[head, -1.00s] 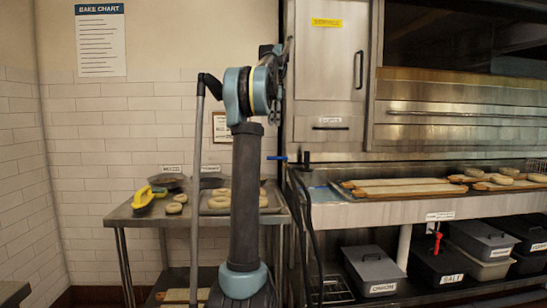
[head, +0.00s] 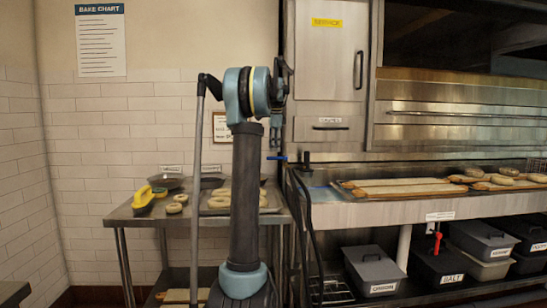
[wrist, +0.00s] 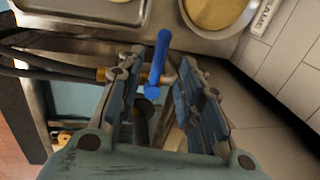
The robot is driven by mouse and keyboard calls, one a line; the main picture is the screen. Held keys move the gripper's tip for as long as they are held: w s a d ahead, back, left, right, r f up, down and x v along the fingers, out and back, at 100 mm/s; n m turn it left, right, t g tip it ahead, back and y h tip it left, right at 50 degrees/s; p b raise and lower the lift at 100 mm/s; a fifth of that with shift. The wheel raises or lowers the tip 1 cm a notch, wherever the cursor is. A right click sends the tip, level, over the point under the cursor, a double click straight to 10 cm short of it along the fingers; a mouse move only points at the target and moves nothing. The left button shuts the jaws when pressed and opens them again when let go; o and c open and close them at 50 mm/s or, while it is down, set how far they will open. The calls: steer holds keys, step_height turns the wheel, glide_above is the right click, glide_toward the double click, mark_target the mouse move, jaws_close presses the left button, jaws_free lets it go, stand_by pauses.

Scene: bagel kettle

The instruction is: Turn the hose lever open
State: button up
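The blue hose lever (head: 277,158) sticks out to the left from the top of the dark hose (head: 308,210), at the right edge of the left table. In the wrist view the lever (wrist: 157,65) lies lengthwise between the fingers of my gripper (wrist: 162,66). The fingers are spread, with gaps on both sides of the lever. The dark hose (wrist: 50,72) comes in from the left to a brass fitting (wrist: 100,74) by the left finger. In the head view my gripper (head: 276,138) points down just above the lever. The lever's pivot is partly hidden.
A steel table (head: 135,216) with bagels, bowls and a yellow-handled brush (head: 144,198) stands left. The counter (head: 390,211) with bagel boards (head: 400,190) is right of the hose. In the wrist view a tray (wrist: 90,10) and a bowl (wrist: 215,12) lie beyond the fingertips.

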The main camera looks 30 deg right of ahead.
steer(key=shift+w+d+f, duration=0.1)
steer(key=shift+w+f, duration=0.1)
steer(key=shift+f, duration=0.95)
steer(key=shift+w+d+f, duration=0.1)
steer(key=shift+w+f, duration=0.1)
steer(key=shift+f, duration=0.95)
jaws_close()
